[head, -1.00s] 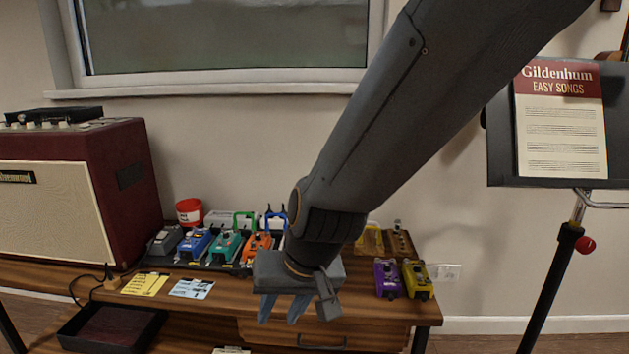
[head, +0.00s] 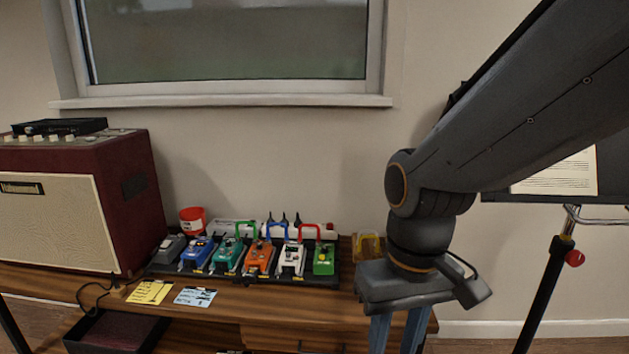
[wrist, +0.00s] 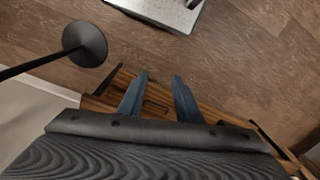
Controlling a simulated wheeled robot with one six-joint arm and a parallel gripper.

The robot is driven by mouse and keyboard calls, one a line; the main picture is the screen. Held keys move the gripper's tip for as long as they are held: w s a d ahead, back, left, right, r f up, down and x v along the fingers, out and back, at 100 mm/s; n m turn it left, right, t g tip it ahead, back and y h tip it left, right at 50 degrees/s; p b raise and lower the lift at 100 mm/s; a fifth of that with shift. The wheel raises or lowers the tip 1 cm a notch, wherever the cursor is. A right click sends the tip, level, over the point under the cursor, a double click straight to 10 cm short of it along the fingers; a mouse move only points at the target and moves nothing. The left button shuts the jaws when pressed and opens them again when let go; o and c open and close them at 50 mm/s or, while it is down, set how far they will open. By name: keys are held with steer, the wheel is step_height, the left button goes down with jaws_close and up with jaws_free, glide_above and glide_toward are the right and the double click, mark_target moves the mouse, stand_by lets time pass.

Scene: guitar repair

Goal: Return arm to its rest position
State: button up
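My gripper (head: 398,332) hangs at the right end of the wooden bench in the head view, its blue fingers pointing down. Its fingertips are cut off by the lower edge there. In the wrist view my gripper (wrist: 159,78) shows two blue fingers apart with nothing between them. Below them are the bench edge and the floor. My arm crosses the upper right of the head view and hides part of the music stand and the bench's right end.
The bench (head: 250,300) carries a red amplifier (head: 60,205) and a pedalboard with several coloured pedals, including a green one (head: 323,260). A music stand (head: 548,275) stands at right. Its round base (wrist: 86,43) shows in the wrist view near a pale grey object (wrist: 165,10).

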steer(key=d+r+m+p, duration=0.2)
steer(key=d+r+p, duration=0.6)
steer(key=p, duration=0.7)
steer(key=shift+s+r+m, duration=0.25)
steer(key=shift+r+m, duration=0.05)
steer(key=shift+r, duration=0.2)
